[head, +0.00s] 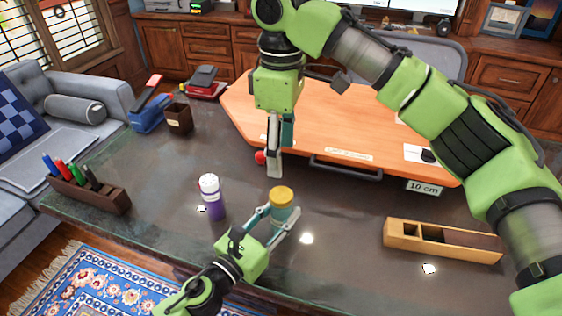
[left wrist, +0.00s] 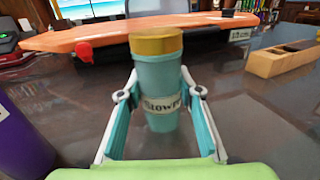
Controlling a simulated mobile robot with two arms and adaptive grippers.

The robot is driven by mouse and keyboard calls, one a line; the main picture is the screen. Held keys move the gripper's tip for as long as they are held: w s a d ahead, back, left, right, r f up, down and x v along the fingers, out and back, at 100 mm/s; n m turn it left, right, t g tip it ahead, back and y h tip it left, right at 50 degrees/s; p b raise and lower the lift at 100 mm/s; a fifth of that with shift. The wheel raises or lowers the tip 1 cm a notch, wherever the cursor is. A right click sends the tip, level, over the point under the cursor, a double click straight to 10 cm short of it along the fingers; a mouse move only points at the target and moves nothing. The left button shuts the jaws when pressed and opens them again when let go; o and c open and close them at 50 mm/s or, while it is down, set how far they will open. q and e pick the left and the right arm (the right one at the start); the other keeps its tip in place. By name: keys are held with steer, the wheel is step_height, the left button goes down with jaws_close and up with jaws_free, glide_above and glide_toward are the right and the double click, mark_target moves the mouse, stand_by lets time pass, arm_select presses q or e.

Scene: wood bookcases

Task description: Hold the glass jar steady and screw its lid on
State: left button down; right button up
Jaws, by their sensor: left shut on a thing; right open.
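The glass jar (head: 281,216) stands upright near the front of the dark table, teal with a pale label in the left wrist view (left wrist: 160,112). The gold lid (head: 281,195) sits level on its top; it also shows in the left wrist view (left wrist: 156,41). I cannot tell how tightly it sits. My left gripper (head: 282,217) is shut on the jar body, one finger on each side, below the lid. My right gripper (head: 273,168) points down above and behind the jar, clear of the lid. It holds nothing, and its fingers overlap in this view.
A purple bottle with a white top (head: 211,197) stands close left of the jar. A wooden tray (head: 410,245) lies to the right, a pen holder (head: 100,198) far left. An orange desktop (head: 350,120) with a red knob (head: 260,157) is behind. Table between jar and tray is clear.

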arm_select(q)
steer(key=c, duration=1.4)
jaws_free()
steer(key=shift+s, duration=0.1)
steer(key=v, duration=1.2)
